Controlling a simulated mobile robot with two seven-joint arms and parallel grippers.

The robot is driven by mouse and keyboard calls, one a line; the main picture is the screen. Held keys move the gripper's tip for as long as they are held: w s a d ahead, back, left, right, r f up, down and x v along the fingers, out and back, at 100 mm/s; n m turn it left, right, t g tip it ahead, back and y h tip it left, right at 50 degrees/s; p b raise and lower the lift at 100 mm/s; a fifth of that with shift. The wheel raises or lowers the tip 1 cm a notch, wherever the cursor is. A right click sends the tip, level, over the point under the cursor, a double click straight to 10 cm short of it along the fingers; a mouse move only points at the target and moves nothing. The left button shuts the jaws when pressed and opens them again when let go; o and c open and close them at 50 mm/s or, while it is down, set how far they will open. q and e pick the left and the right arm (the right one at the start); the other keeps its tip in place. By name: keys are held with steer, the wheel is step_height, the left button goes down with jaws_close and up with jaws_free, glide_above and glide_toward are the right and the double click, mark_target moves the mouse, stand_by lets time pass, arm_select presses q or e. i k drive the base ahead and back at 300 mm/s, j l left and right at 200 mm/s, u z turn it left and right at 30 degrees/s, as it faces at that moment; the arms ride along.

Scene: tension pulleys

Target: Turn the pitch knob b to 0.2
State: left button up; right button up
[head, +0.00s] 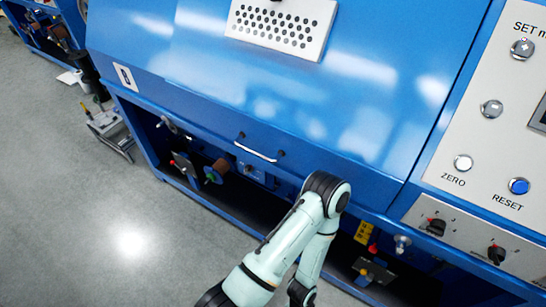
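Two black knobs sit on the pale lower strip of the control panel at the right edge of the head view. One knob (437,226) is on the left and the other knob (496,254) is lower and to the right. Their small markings are too fine to read, so I cannot tell which is pitch knob b or its setting. One pale green arm of mine rises from the bottom middle and bends back down, well left of the knobs. Neither gripper shows in the view.
A blue machine hood (290,110) with a handle (256,149) fills the middle. An open bay with fittings lies below.

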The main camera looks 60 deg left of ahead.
mark_target(248, 169)
steer(key=u, duration=2.5)
